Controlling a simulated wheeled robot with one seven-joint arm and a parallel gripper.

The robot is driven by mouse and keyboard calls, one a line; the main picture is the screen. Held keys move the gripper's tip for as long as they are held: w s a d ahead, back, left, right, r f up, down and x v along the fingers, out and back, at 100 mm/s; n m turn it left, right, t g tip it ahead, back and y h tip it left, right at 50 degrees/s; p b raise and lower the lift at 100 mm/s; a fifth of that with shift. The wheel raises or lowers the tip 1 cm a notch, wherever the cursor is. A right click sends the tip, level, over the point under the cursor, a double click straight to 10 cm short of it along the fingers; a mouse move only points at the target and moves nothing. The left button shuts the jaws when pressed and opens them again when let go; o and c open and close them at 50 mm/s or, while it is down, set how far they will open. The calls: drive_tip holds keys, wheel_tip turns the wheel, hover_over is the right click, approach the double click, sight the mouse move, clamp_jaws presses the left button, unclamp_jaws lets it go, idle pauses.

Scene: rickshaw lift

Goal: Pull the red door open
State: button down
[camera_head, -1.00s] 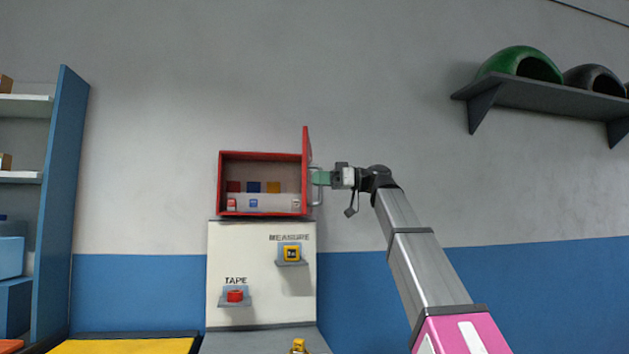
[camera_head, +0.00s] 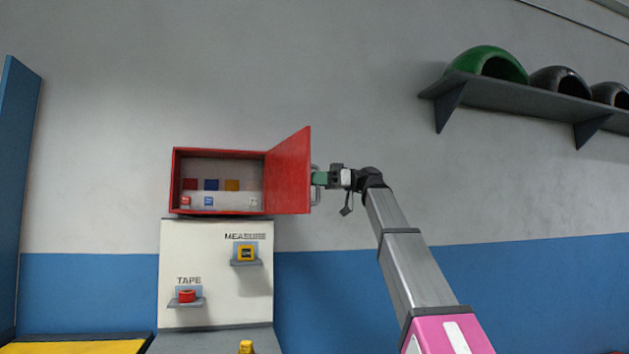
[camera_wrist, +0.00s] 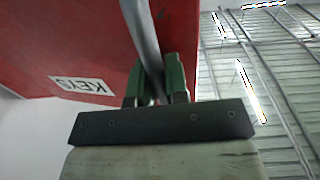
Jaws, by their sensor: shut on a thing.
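The red door (camera_head: 289,172) of a small red wall cabinet (camera_head: 218,153) stands swung wide open, hinged on the cabinet's right side, and the inside is visible. A metal bar handle (camera_head: 315,184) is on the door's outer face. My gripper (camera_head: 321,178) is at the door's right edge with its green fingers shut on the handle. In the wrist view the grey handle (camera_wrist: 143,38) passes between the green fingers (camera_wrist: 157,82), and the red door (camera_wrist: 65,45) carries a "KEYS" label.
A white panel (camera_head: 216,280) with a measure and a red tape on small ledges is below the cabinet. A shelf (camera_head: 520,98) with helmets is at upper right. A blue shelf side (camera_head: 18,180) stands at left. The wall right of the door is bare.

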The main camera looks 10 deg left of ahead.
drive_tip(key=shift+s+f, duration=0.1)
drive_tip(key=shift+s, duration=0.05)
drive_tip(key=c, duration=1.1)
unclamp_jaws()
drive_tip(key=shift+c, duration=0.2)
drive_tip(key=shift+d, duration=0.15)
drive_tip(key=v, duration=1)
drive_tip(key=shift+d, duration=0.25)
